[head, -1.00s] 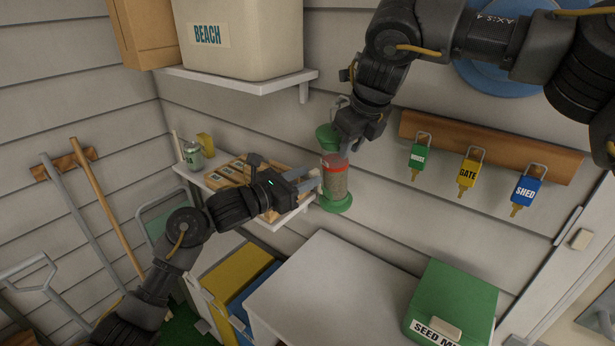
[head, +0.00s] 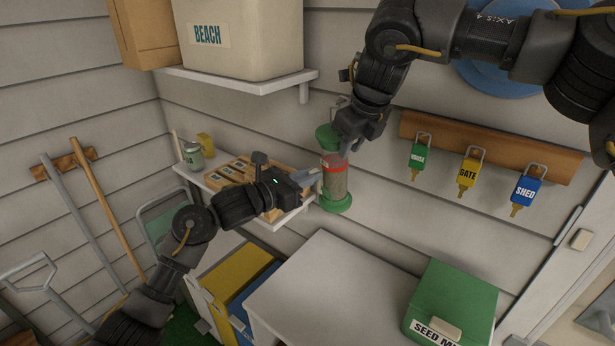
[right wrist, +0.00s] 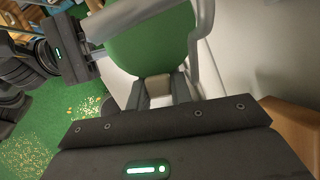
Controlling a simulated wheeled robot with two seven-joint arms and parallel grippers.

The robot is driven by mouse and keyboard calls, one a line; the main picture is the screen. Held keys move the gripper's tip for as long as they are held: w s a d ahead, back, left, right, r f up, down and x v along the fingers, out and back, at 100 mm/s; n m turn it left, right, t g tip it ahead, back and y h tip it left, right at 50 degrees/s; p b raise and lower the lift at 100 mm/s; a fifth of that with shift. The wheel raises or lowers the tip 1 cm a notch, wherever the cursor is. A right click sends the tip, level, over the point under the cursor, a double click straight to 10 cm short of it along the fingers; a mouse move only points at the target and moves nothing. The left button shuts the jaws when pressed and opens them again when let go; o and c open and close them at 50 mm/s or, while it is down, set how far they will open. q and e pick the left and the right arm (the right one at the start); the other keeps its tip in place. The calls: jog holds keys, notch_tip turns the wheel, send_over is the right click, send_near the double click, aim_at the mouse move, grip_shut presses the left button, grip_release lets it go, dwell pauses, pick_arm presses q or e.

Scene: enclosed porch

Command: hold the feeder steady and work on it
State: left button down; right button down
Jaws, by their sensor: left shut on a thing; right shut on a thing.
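The feeder (head: 335,182) is a clear tube of seed with a red band and a green base, upright in front of the wall. Its green lid (head: 328,138) sits at the tube's top, partly hidden by my right gripper. My left gripper (head: 318,179) is shut on the tube from the left. My right gripper (head: 345,150) is shut on the lid from above. In the right wrist view the green lid (right wrist: 150,48) fills the top middle, with a grey wire hanger around it. Whether the lid is fully seated is hidden.
A small shelf (head: 215,181) with boxes and a tin is left of the feeder. A key rack (head: 490,148) is to the right. Below are a white tabletop (head: 325,290) and a green seed box (head: 452,300). Seed lies scattered on the green floor (right wrist: 75,125).

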pick_arm(q)
jog(key=shift+s+d+f, duration=0.1)
jog(key=shift+s+d, duration=0.35)
jog(key=shift+s, duration=0.25)
jog(key=shift+s+d, duration=0.45)
jog(key=shift+s, duration=0.2)
jog(key=c, duration=1.4)
grip_release()
jog(key=shift+a, duration=0.1)
jog(key=v, duration=1.2)
pick_arm(e)
jog(key=shift+c, duration=1.6)
grip_release()
